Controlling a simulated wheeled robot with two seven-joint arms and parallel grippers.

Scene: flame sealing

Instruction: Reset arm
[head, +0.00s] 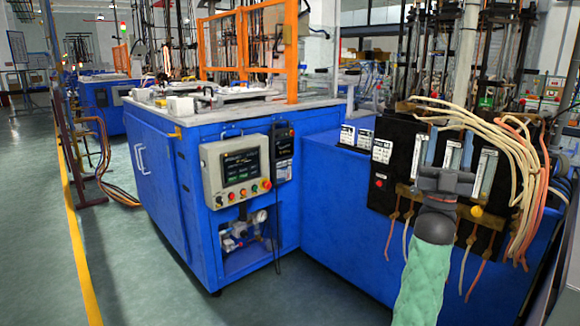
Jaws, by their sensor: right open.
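My right arm, in a pale green sleeve, comes up from the bottom edge at the right of the head view. My right gripper (444,178) is dark grey and open, with nothing seen in it. It shows in front of a black flowmeter panel (393,144) with clear upright tubes, knobs and hoses. The gripper covers the panel's lower middle. I cannot tell how far it is from the panel or whether they touch. My left gripper is out of view.
A blue machine cabinet (165,170) stands at the centre, with a grey control box (240,168) on its front and an orange guard frame (250,45) on top. Beige and orange hoses (525,165) hang at the right. The green floor (40,230) at the left is clear.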

